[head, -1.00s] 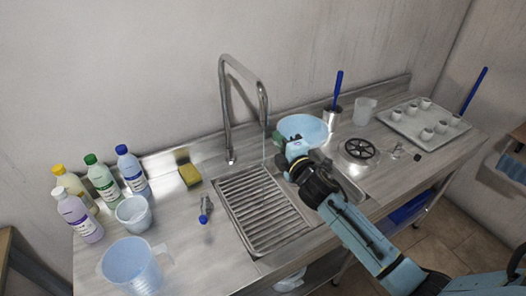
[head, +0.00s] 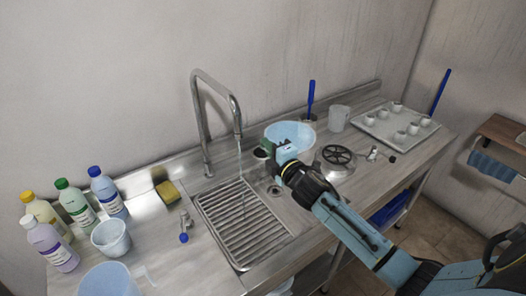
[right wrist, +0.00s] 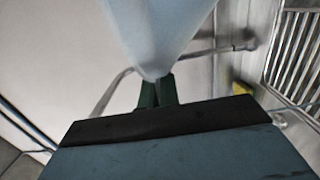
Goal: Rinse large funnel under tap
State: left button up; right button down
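The large funnel (head: 290,134) is light blue, with its wide mouth up, to the right of the tap (head: 197,120) in the head view. My right gripper (head: 279,152) is shut on the funnel's lower end. In the right wrist view the funnel's pale cone (right wrist: 160,30) narrows down between the green fingers (right wrist: 157,92). A thin stream of water (head: 240,165) falls from the spout toward the slatted drain grid (head: 243,222). The stream is left of the funnel and apart from it. My left gripper is not in view.
Bottles (head: 107,192) and a white bucket (head: 110,237) stand farther left. A steel piece with a black wheel (head: 338,155) and a cup tray (head: 396,129) are at the right.

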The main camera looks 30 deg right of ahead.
jog(key=s+a+b, duration=0.1)
jog(key=a+b, duration=0.1)
jog(key=a, duration=1.5)
jog(key=shift+s, duration=0.1)
jog(key=shift+d, duration=0.1)
dwell(1.3)
jog(key=w+d+p, duration=0.1)
jog(key=d+p, duration=0.2)
jog(key=d, duration=0.9)
jog(key=shift+d, duration=0.4)
dwell(1.9)
